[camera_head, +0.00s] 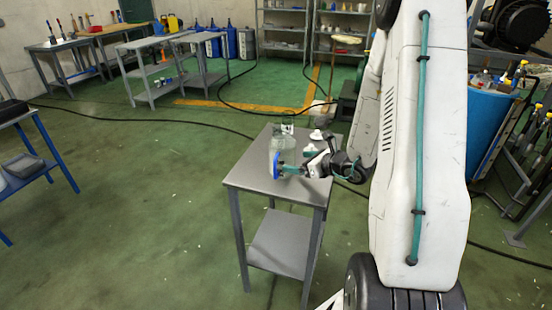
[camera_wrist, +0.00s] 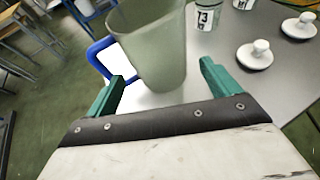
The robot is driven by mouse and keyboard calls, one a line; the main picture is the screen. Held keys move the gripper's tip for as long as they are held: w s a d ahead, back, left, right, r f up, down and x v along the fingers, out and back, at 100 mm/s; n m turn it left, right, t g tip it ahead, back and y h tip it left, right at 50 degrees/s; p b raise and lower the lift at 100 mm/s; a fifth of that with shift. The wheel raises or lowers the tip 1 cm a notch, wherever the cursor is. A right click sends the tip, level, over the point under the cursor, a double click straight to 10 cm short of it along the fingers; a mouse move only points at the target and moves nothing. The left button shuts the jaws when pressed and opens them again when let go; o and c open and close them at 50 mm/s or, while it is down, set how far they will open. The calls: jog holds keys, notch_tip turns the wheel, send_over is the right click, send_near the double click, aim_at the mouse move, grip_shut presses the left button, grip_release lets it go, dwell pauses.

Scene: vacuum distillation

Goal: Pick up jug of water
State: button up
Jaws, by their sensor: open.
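The jug (camera_wrist: 152,45) is a pale, translucent greenish vessel with a blue handle on its left in the wrist view. It stands upright on the small grey table; I cannot make out the water level. In the head view the jug (camera_head: 283,146) is at the table's middle, with the blue handle (camera_head: 276,164) towards the near side. My gripper (camera_wrist: 163,88) is open, its teal fingers to either side of the jug's lower part in the wrist view. The gripper (camera_head: 291,169) comes from the right in the head view. I cannot tell whether the fingers touch it.
The grey table (camera_head: 248,181) has a lower shelf (camera_head: 280,245). A small labelled container (camera_wrist: 207,18) is behind the jug, and two white knobbed pieces (camera_wrist: 255,55) (camera_wrist: 300,25) lie to the right. Open green floor (camera_head: 130,200) is left of the table; a black cable (camera_head: 150,120) crosses it.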

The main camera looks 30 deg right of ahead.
aim_at(283, 161)
jog(key=x, duration=0.7)
jog(key=shift+w+a+f, duration=0.2)
jog(key=shift+w+a, duration=0.05)
jog(key=shift+w, duration=0.05)
jog(key=c, duration=0.8)
